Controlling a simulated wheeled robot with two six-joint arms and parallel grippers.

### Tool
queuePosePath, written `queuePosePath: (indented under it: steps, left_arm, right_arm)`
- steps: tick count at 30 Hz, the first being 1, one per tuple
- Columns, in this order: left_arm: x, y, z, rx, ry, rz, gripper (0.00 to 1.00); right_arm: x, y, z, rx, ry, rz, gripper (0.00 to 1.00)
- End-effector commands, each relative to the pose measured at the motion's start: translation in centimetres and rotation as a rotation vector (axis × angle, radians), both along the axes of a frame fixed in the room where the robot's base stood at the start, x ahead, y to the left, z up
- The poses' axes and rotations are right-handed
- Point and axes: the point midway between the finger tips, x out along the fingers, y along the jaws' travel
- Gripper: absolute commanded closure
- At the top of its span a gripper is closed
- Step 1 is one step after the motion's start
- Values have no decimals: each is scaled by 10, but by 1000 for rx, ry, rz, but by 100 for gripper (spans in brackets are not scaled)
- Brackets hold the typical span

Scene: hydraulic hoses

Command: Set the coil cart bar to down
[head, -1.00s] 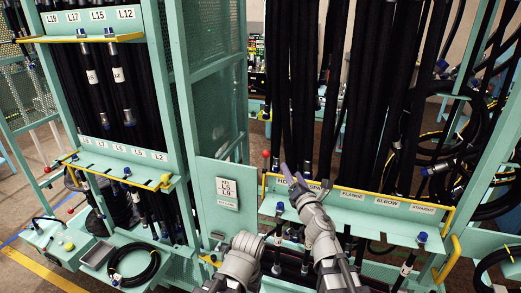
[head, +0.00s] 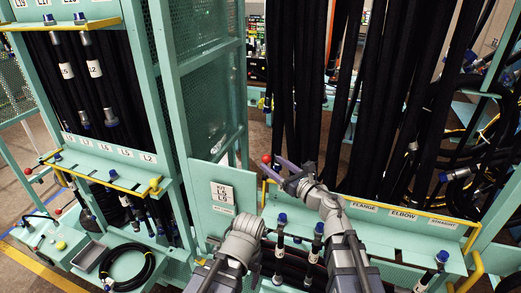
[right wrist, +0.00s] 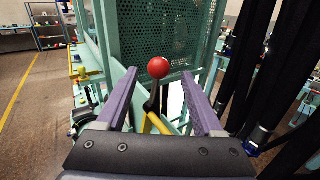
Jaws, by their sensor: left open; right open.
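A red ball knob (right wrist: 158,68) tops a short dark lever (right wrist: 152,98), upright in the right wrist view. Below it is the end of a yellow bar (right wrist: 160,125). In the head view the knob (head: 266,159) stands at the left end of the yellow bar (head: 372,202) along the labelled shelf. My right gripper (head: 284,170) is open, its purple fingers (right wrist: 165,105) on either side of the lever in the picture, with no clear contact. My left gripper (head: 222,243) is low by the teal panel; its fingers are hard to make out.
Black hoses (head: 390,100) hang thickly behind the shelf (head: 350,222). A teal panel with a white label (head: 222,193) stands to the left. Another rack (head: 110,170) with yellow bars is further left. Capped hose ends (head: 282,219) stand below the shelf.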

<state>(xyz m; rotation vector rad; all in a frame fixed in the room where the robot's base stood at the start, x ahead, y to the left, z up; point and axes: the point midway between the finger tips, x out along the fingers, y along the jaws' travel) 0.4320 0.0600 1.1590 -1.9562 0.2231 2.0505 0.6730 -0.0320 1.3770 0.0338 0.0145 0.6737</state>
Motion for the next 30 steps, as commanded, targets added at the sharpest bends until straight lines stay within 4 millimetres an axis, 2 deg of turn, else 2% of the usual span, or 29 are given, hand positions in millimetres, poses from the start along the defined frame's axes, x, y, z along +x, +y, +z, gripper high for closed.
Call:
queuePosePath:
  steps: [8, 22, 30]
  left_arm:
    - [0, 0, 0, 0, 0, 0, 28]
    - [0, 0, 0, 0, 0, 0, 28]
    - [0, 0, 0, 0, 0, 0, 28]
  right_arm:
    - [7, 5, 0, 0, 0, 1, 31]
    - [58, 44, 0, 1, 0, 0, 31]
    - [61, 49, 0, 1, 0, -1, 31]
